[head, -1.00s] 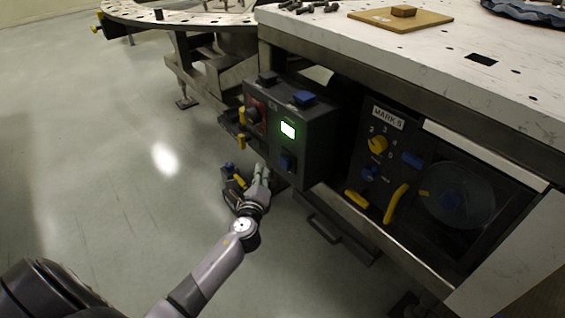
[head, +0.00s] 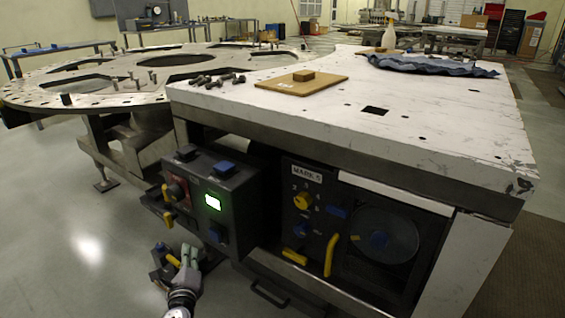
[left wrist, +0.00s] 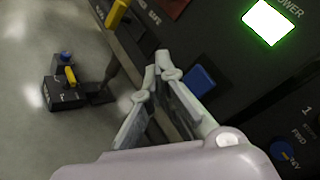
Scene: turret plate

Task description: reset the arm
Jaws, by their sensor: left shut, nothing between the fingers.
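My left gripper (head: 188,254) is low in the head view, in front of the dark control box (head: 236,200) with the lit green-white display. In the left wrist view my left gripper (left wrist: 157,66) has its fingertips together, with nothing between them. The fingers overlap the lower part of the control panel in that view, beside a blue button (left wrist: 201,80). I cannot tell whether they touch the panel. The display (left wrist: 270,22) shows at the upper right there. My right gripper is in neither view.
The round turret plate (head: 100,72) lies at left. A MARK 5 panel (head: 305,210) sits under the table.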

